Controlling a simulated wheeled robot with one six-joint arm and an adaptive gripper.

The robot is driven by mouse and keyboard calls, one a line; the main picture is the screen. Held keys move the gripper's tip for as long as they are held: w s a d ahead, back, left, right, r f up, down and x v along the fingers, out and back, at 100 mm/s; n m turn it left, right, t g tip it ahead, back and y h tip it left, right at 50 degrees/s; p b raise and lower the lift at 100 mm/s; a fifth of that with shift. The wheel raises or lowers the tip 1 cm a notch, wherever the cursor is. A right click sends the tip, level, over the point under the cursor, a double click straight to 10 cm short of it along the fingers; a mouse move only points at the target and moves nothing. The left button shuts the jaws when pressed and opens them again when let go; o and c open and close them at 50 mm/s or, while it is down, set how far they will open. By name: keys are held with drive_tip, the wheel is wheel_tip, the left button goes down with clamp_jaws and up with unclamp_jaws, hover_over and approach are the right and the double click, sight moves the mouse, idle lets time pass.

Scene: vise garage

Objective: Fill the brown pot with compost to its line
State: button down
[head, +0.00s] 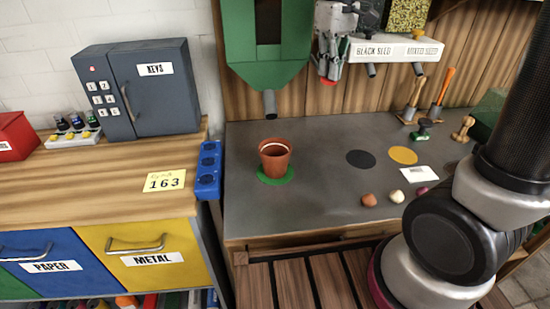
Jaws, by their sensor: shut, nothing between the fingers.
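The brown pot (275,158) stands upright on a green disc (277,175) on the grey bench top. A pale line shows inside, just under its rim, and I see no compost above that line; its bottom is hidden. A green hopper (267,65) with a dark window is mounted behind and above the pot, its grey spout (269,103) ending clear above the rim. My gripper (328,74) appears small at the hopper's right side, pointing down, shut and empty. A small red part shows at its tips; I cannot tell whether they touch it.
A seed dispenser (396,50) labelled black seed and mixed seed hangs right of the hopper. Black (361,158) and yellow (403,155) discs, several small balls and hand tools lie to the right. A grey key safe (136,88) stands left. The bench around the pot is clear.

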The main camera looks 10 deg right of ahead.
drive_tip(key=shift+f, duration=1.6)
drive_tip(key=shift+r, duration=0.1)
drive_tip(key=shift+r, duration=3.15)
drive_tip(key=shift+f, duration=3.2)
drive_tip(key=shift+r, duration=3.2)
drive_tip(key=shift+f, duration=0.15)
